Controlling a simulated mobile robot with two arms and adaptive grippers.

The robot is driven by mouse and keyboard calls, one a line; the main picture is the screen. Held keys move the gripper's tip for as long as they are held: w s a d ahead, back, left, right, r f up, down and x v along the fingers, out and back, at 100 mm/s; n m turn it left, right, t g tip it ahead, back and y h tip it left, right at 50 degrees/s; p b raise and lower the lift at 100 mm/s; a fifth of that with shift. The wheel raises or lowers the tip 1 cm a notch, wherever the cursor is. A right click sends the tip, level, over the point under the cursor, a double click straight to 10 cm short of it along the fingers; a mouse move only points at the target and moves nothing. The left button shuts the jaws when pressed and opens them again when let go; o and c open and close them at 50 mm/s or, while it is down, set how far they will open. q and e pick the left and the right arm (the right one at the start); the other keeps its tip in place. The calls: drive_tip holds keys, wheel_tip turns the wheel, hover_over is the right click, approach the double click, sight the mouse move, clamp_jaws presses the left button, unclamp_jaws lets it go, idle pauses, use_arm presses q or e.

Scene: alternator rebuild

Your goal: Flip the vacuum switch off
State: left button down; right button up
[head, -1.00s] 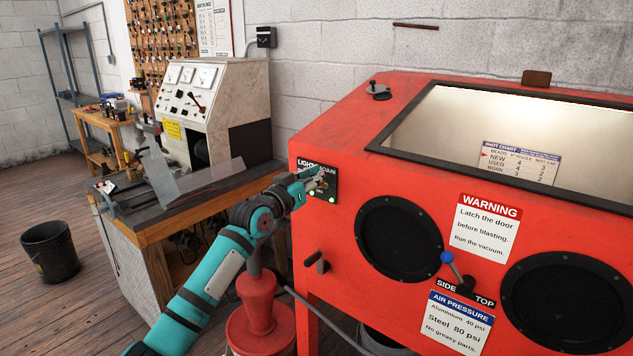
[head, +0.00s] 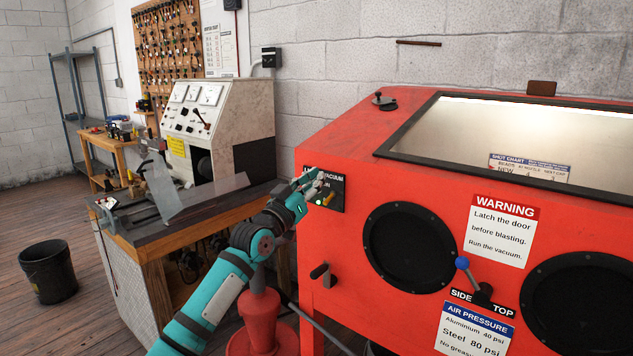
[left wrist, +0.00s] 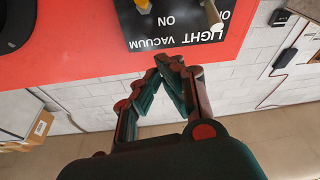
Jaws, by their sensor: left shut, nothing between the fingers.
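The black switch panel (head: 338,184) labelled for light and vacuum is on the red cabinet's left front. It shows upside down in the left wrist view (left wrist: 190,45). There the vacuum toggle (left wrist: 143,5) is cut by the top edge, with its ON label in view; its lever position cannot be told. The light toggle (left wrist: 213,14) sticks out to its right. My left gripper (head: 317,177) is shut and empty in front of the panel, hiding part of it. In the left wrist view its fingertips (left wrist: 170,62) come together just below the panel's edge, apart from the toggles.
The red blasting cabinet (head: 340,235) fills the right, with dark glove ports and a lever with a blue knob (head: 462,262). A short black handle (head: 320,271) sticks out below the panel. A workbench (head: 165,240) with a test machine (head: 215,115) stands left; a bin (head: 48,270) is on the floor.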

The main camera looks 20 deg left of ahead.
use_arm(q)
drive_tip(key=s+a+f+b, duration=0.2)
drive_tip(key=s+f+b, duration=0.1)
drive_tip(key=s+f, duration=0.3)
drive_tip(key=shift+s+a+b, duration=0.2)
drive_tip(key=shift+s+b, duration=0.2)
drive_tip(key=shift+s, duration=0.4)
use_arm(e)
drive_tip(key=shift+s+a+f, duration=0.1)
drive_tip(key=shift+a+f, duration=0.05)
drive_tip(key=shift+f, duration=0.5)
drive_tip(key=shift+a+f, duration=0.15)
drive_tip(key=shift+f, duration=0.45)
use_arm(q)
drive_tip(key=shift+f, duration=0.1)
drive_tip(key=shift+f, duration=0.1)
